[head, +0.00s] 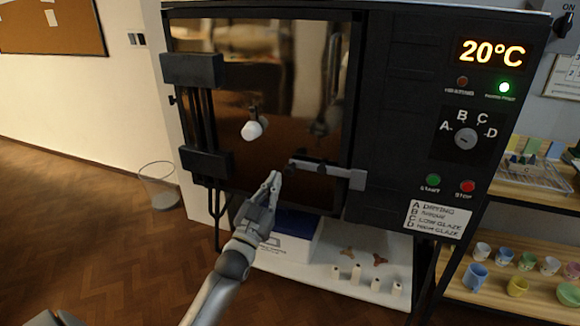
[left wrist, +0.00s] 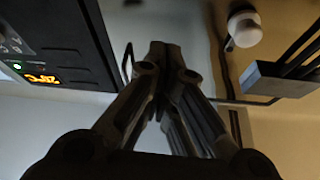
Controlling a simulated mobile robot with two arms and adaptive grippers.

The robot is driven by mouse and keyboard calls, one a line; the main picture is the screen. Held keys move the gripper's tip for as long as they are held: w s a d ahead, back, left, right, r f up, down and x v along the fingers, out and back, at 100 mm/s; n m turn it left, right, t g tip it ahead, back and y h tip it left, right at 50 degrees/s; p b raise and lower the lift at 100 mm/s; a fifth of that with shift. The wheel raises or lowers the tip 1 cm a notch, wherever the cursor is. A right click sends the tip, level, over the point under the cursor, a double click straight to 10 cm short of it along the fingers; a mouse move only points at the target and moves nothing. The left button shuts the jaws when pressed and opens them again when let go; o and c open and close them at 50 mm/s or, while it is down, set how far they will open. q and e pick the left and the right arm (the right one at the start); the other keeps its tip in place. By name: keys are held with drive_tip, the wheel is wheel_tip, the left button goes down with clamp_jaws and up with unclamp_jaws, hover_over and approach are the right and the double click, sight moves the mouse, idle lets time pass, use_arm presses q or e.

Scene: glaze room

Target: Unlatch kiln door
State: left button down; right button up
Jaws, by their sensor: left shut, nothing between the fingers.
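The kiln door (head: 225,75) is a dark, glossy panel that looks shut. Its latch (head: 328,170) is a grey bar with a dark part, lying across the door's lower right edge onto the kiln's frame. A white knob (head: 252,130) on a dark stem sticks out from the door; it also shows in the left wrist view (left wrist: 243,28). My left gripper (head: 274,178) is shut and empty, pointing up just left of the latch bar's end. Whether it touches the bar I cannot tell. In the left wrist view its fingers (left wrist: 165,55) meet and hide what lies behind them.
The kiln's control panel (head: 465,140) reads 20°C. Dark hinges (head: 193,70) stand out on the door's left. Below are a white shelf (head: 330,285) with small posts and a box (head: 285,245). Shelves with cups (head: 478,278) stand at right.

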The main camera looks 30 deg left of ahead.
use_arm(q)
wheel_tip(320, 180, up, 4)
drive_tip(key=p, duration=0.1)
hover_over(287, 167)
drive_tip(key=s+d, duration=0.2)
drive_tip(key=shift+a+f, duration=0.2)
drive_tip(key=shift+f, duration=1.9)
use_arm(e)
drive_tip(key=shift+w+d+r, duration=0.25)
drive_tip(key=shift+w+r, duration=0.1)
drive_tip(key=shift+r, duration=0.15)
use_arm(q)
drive_tip(key=shift+s+f, duration=0.1)
